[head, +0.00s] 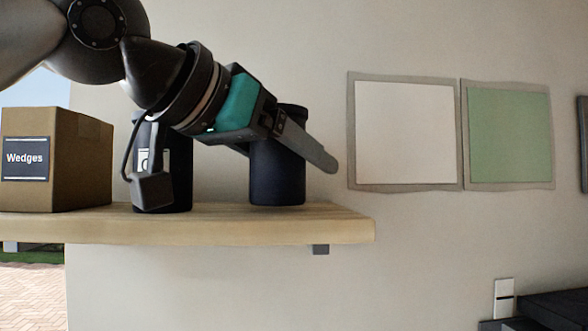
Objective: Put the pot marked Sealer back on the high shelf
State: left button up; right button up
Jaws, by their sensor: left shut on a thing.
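A dark blue pot (277,182) is upright at the right part of the wooden high shelf (345,228). My left gripper (290,152) reaches down over it from the upper left and is shut on it, with one finger crossing its upper right side. The pot's base appears to be at the shelf top; I cannot tell whether it bears fully on the board. No label shows on this pot, so I cannot read Sealer on it. My right gripper is not in view.
A second dark pot (178,190) with a mostly hidden white label stands left, partly behind my left wrist. A cardboard box marked Wedges (85,165) stands further left. The shelf's right end is bare. White (404,132) and green (509,135) panels hang on the wall.

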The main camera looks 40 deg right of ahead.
pick_arm(q)
jog(key=shift+f, duration=0.2)
jog(key=shift+f, duration=0.15)
jog(key=o, duration=1.2)
jog(key=shift+o, duration=0.6)
jog(key=shift+r, duration=0.3)
jog(key=b+v, duration=0.1)
jog(key=v, duration=1.1)
jog(key=shift+f, duration=0.1)
